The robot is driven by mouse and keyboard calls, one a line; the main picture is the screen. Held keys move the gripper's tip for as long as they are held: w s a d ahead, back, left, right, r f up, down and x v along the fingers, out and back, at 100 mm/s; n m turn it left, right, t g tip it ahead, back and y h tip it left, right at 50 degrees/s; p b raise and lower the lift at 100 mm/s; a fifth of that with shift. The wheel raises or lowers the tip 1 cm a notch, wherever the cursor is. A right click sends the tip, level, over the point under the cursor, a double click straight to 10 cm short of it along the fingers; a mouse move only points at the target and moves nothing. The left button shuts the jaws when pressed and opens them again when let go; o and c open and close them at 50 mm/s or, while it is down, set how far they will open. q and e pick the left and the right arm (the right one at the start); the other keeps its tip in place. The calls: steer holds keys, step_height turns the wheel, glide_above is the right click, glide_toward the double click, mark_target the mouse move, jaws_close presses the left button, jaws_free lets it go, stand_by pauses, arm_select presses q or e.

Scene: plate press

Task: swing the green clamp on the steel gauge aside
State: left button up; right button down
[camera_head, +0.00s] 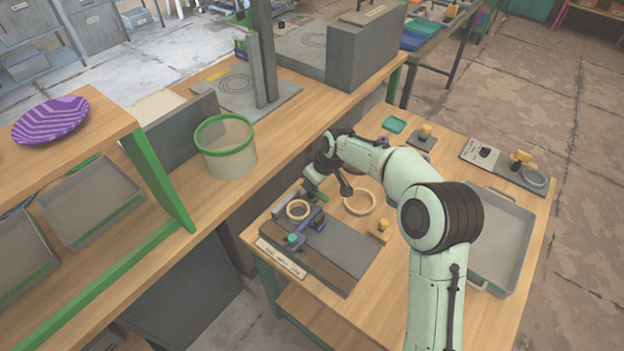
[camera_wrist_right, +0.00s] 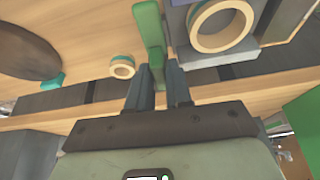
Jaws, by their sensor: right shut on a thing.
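The steel gauge (camera_head: 340,255) is a dark grey block with a label at the front of the lower wooden table. A tan ring (camera_head: 298,210) sits at its far left end; a ring in a block also shows in the right wrist view (camera_wrist_right: 222,27). The green clamp (camera_head: 319,198) is beside this ring. My right gripper (camera_head: 314,184) reaches down to it from above. In the right wrist view the green clamp (camera_wrist_right: 150,30) runs down between the fingertips (camera_wrist_right: 158,84), which are shut on its lower end. My left gripper is not in view.
A larger tan ring (camera_head: 359,203) lies right of the gauge. A grey tray (camera_head: 500,245) and a small board (camera_head: 505,165) with parts are farther right. A green-rimmed bin (camera_head: 226,147) stands on the higher bench at left. The near right table top is bare.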

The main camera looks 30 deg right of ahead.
mark_target(327, 197)
steer(key=shift+n, duration=0.3)
stand_by(0.4)
steer(key=c, duration=1.1)
jaws_free()
steer(key=shift+r, duration=0.1)
steer(key=v, duration=1.3)
steer(key=shift+w+d+r+p, duration=0.1)
steer(key=shift+d+r+p, duration=0.1)
steer(key=shift+p, duration=0.1)
steer(key=shift+a+f, duration=0.1)
